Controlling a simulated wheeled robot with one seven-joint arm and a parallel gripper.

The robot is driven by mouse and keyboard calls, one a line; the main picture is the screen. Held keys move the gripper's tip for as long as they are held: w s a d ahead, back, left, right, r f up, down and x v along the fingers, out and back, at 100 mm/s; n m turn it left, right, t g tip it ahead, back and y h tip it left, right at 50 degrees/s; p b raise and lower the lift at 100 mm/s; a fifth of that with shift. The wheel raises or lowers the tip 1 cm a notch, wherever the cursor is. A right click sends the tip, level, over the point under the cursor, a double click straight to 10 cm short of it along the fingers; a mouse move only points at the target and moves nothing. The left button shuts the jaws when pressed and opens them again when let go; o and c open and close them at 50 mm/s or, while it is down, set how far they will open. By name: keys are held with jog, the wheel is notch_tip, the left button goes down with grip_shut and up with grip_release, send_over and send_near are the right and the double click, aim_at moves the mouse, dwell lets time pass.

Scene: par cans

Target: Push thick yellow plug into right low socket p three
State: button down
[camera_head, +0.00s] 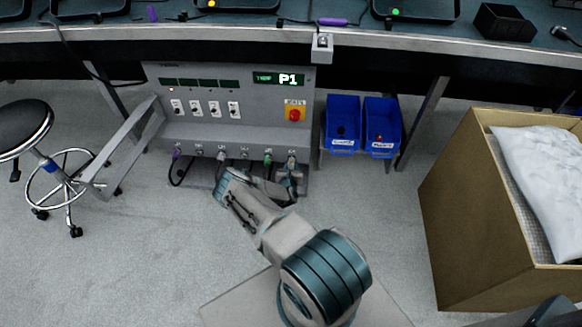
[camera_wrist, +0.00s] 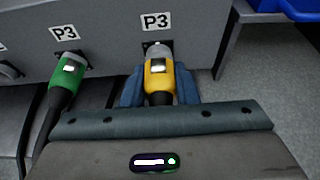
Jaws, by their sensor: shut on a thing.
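The thick yellow plug (camera_wrist: 158,76) is between the blue-grey fingers of my gripper (camera_wrist: 158,90), shut on its sides, in the wrist view. Its grey metal nose (camera_wrist: 158,50) points at the panel right below the right P3 label (camera_wrist: 156,21) and covers the socket there. I cannot tell how deep the nose sits. In the head view my gripper (camera_head: 289,180) is at the right end of the panel's low socket row, and the yellow plug is hidden or too small to make out.
A green plug (camera_wrist: 68,73) with a black cable sits under the left P3 label (camera_wrist: 65,32). The grey panel (camera_head: 225,95) has switches and a red button (camera_head: 294,113). Blue bins (camera_head: 343,125) stand right of it. A cardboard box (camera_head: 470,190) and stool (camera_head: 22,125) flank the floor.

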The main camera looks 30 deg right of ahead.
jog(key=shift+w+d+b, duration=0.3)
jog(key=shift+w+d, duration=0.15)
jog(key=shift+w, duration=0.1)
dwell(0.9)
jog(key=c, duration=1.1)
grip_release()
jog(key=shift+o, duration=0.2)
jog(key=p+v, duration=0.5)
jog(key=v, duration=0.8)
jog(key=shift+s+a, duration=0.25)
jog(key=shift+s, duration=0.05)
jog(key=shift+r, duration=0.2)
